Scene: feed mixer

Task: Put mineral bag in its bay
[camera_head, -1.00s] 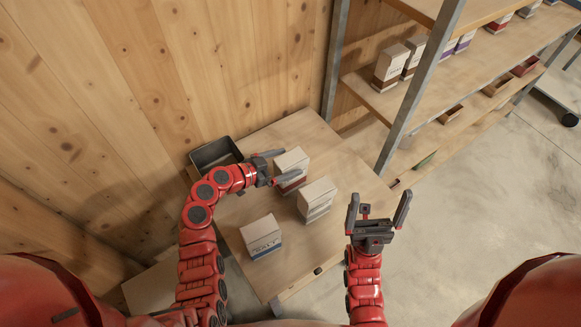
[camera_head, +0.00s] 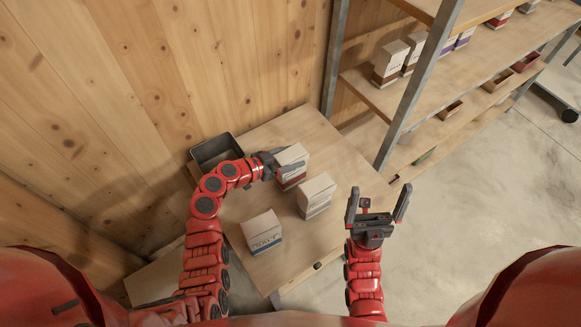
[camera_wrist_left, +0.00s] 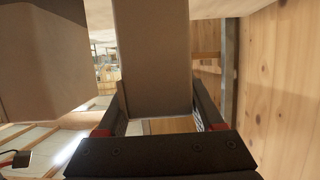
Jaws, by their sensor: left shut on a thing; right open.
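My left gripper (camera_head: 283,166) is shut on a pale carton-like bag with a dark red band (camera_head: 293,156), at the back of the small table (camera_head: 262,128). In the left wrist view the held bag (camera_wrist_left: 153,60) stands between the two fingers. I cannot tell whether it is clear of the table top. A second bag with a brownish label (camera_head: 316,193) stands just in front of it. A third with a blue label (camera_head: 262,232) stands nearer the front. The labels are too small to read surely. My right gripper (camera_head: 378,205) is open and empty, right of the table.
A wooden shelf rack with grey metal posts (camera_head: 411,95) stands at the right. Its middle shelf holds several similar bags (camera_head: 389,63); a lower shelf holds small trays (camera_head: 451,110). A dark bin (camera_head: 216,151) sits by the wooden wall at the table's left.

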